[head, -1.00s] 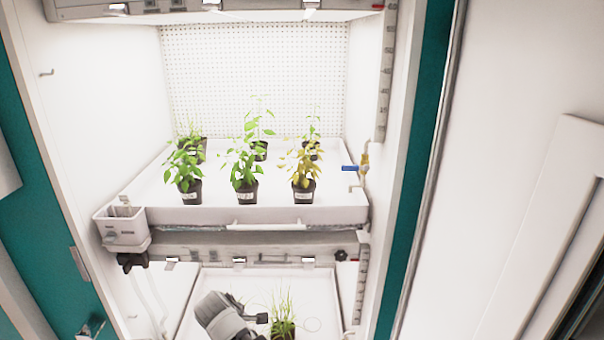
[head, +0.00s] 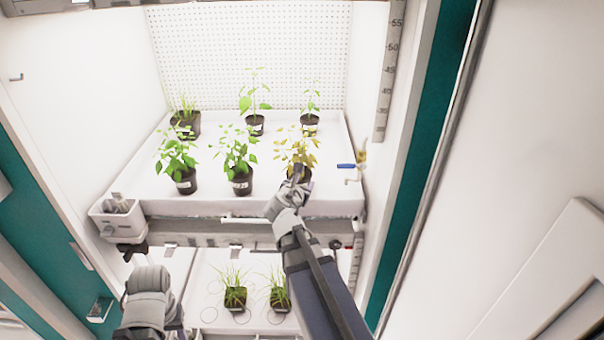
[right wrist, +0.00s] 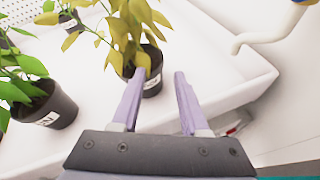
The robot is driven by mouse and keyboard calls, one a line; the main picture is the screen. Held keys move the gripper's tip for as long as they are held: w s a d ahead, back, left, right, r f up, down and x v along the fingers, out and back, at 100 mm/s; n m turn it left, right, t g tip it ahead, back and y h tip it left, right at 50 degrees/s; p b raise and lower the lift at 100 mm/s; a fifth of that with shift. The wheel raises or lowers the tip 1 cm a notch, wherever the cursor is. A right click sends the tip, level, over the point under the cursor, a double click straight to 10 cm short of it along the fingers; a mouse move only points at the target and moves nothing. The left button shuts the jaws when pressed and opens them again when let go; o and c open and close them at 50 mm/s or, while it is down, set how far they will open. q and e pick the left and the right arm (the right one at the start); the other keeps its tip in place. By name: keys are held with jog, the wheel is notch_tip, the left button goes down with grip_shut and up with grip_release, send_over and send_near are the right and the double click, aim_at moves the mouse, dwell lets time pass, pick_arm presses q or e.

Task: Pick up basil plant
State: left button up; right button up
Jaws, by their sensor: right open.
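The plants on the upper tray have no readable names, so I cannot tell by label which is basil. A yellow-leaved plant (head: 298,152) in a black pot stands upright at the front right. My right gripper (head: 297,174) is in front of it, fingers open and pointing at its pot. In the right wrist view the yellow plant's dark pot (right wrist: 153,72) shows between and just beyond the fingertips of my open right gripper (right wrist: 160,76); contact cannot be told. Part of my left arm shows at the lower left of the head view; its fingers are not seen.
Green leafy plants (head: 238,153) and (head: 177,160) stand left of the yellow one. Others stand behind on the white upper tray (head: 210,205). A blue-handled valve (head: 347,166) is at the right. Two grassy pots (head: 235,296) are on the lower shelf.

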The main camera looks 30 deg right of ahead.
aim_at(311, 174)
jog(key=shift+b+x, duration=1.5)
jog(key=shift+x, duration=2.45)
jog(key=shift+r, duration=0.15)
jog(key=shift+s, duration=0.1)
jog(key=shift+c, duration=0.2)
grip_shut()
